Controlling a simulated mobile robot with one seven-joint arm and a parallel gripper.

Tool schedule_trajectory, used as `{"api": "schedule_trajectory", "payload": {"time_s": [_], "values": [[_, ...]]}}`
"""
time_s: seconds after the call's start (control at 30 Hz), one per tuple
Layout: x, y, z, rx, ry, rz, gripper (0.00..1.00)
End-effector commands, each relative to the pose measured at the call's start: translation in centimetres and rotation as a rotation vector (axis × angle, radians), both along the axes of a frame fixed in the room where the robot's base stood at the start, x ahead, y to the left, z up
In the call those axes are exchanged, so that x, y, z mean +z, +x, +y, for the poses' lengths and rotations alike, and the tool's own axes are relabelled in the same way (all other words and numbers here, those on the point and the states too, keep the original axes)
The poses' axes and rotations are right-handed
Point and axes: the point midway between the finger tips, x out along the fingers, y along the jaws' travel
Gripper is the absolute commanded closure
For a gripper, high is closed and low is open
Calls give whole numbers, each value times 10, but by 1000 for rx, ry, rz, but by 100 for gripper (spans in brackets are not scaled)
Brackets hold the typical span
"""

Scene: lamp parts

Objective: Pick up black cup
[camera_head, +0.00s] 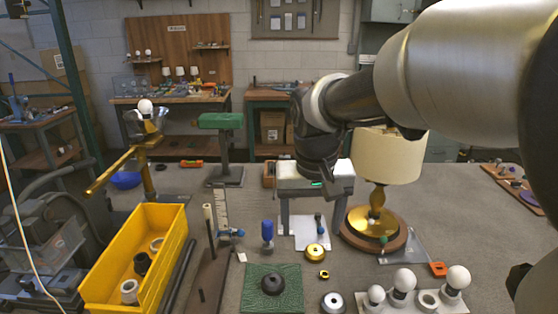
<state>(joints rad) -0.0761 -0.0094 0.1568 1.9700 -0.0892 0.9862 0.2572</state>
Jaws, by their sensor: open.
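A low, round black piece, cup-like in shape (275,277), sits on a green textured mat (255,302) at the front centre of the table. Another small black cup-like piece (142,263) stands inside a yellow bin (97,289) at the left. I cannot tell which of the two is the black cup. My gripper (315,227) points down over the table, its two fingers spread wide and apart. It is open and seems empty. It is above and behind the mat, to the right of the black piece there, and touches neither piece.
A lamp with a cream shade (388,156) stands right of my gripper on a round wooden base. White bulbs (403,280) stand at front right.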

Motion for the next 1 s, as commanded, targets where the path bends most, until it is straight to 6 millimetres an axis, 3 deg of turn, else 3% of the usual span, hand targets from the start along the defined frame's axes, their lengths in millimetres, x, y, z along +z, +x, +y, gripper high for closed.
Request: {"api": "schedule_trajectory", "payload": {"time_s": [0.1, 0.3, 0.57, 1.0], "values": [[-26, 40, 34, 3, 8, 84, 31], [-72, 77, 76, -8, 25, 176, 31], [-103, 87, 90, -18, 30, 211, 31], [-193, 86, 89, -17, 31, 212, 31]]}}
